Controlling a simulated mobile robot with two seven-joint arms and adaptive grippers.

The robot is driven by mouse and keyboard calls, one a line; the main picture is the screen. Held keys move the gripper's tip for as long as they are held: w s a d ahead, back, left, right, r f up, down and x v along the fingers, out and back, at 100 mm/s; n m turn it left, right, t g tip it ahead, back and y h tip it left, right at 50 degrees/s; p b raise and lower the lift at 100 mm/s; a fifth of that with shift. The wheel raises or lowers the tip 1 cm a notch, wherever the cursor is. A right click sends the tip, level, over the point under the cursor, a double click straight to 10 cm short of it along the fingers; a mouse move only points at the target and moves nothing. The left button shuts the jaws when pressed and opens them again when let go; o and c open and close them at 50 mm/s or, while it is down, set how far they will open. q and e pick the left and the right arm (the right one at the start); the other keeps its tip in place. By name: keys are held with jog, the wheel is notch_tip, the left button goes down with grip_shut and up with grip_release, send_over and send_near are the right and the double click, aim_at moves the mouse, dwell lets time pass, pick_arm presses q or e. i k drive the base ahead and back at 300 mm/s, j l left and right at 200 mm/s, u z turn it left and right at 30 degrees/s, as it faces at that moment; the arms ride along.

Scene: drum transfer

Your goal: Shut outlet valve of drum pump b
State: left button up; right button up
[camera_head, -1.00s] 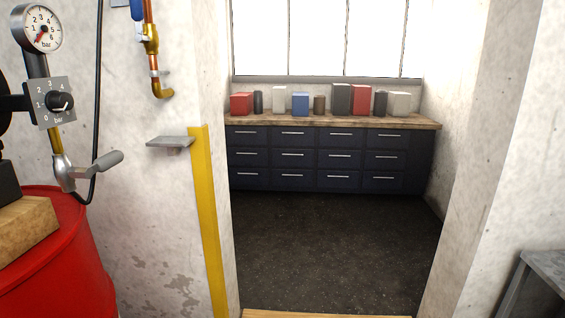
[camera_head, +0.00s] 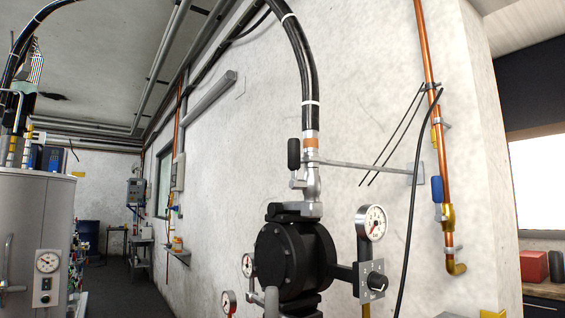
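A black round drum pump (camera_head: 293,258) stands by the white wall, right of the middle; no label showing whether it is pump b can be read. Above it, a silver valve (camera_head: 311,182) sits on the outlet line below the black hose (camera_head: 307,75). Its black lever handle (camera_head: 294,153) points upright, alongside the pipe. A pressure gauge (camera_head: 373,222) and a regulator knob (camera_head: 377,282) are to the right of the pump. The drum under the pump is out of the picture. Neither of my grippers is in view.
A copper pipe (camera_head: 427,60) with a blue-handled valve (camera_head: 437,189) runs down the wall at right. A metal bracket (camera_head: 365,167) juts from the wall to the outlet line. A grey tank (camera_head: 36,225) stands at left, with dark open floor (camera_head: 125,285) between.

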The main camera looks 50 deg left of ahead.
aim_at(294, 144)
jog(key=u, duration=1.35)
